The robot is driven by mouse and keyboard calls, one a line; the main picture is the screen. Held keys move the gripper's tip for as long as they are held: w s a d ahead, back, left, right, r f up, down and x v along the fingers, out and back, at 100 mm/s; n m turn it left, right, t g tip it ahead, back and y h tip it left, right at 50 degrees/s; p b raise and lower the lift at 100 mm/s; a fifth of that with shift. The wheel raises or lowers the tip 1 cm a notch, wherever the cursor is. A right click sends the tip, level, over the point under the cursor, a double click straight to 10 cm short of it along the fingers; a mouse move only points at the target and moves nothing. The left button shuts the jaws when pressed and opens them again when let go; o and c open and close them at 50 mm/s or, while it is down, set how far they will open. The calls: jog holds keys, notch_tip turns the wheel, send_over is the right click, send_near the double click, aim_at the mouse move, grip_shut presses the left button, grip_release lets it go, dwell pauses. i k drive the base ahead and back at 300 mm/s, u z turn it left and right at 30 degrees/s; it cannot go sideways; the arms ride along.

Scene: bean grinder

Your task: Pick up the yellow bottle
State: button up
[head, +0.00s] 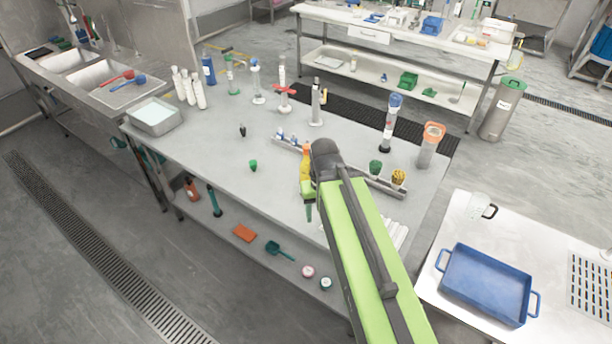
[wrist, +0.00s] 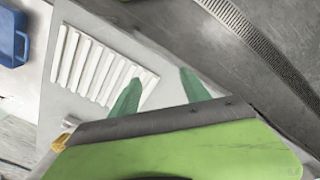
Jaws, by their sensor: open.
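The yellow bottle (head: 304,187), with an orange top, stands on the grey table in the head view. It is just left of the dark wrist end of my green arm, which hides part of it. My gripper (head: 309,211) points down at the table's front edge, in front of the bottle in the picture. In the wrist view, the two green fingers of my gripper (wrist: 159,77) are spread apart with nothing between them. The bottle cannot be made out in the wrist view. Whether a finger touches it cannot be told.
A metal rail (head: 375,184) with green and yellow pieces lies behind my arm. Cylinders and a tall blue-topped tube (head: 390,120) stand at the back. A blue tray (head: 487,285) is at right. The table's left front is mostly clear.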

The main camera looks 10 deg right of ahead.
aim_at(304, 170)
jog(key=u, duration=0.4)
jog(key=k, duration=1.4)
jog(key=i, duration=1.65)
jog(key=u, duration=0.7)
jog(key=i, duration=0.45)
jog(key=u, duration=0.4)
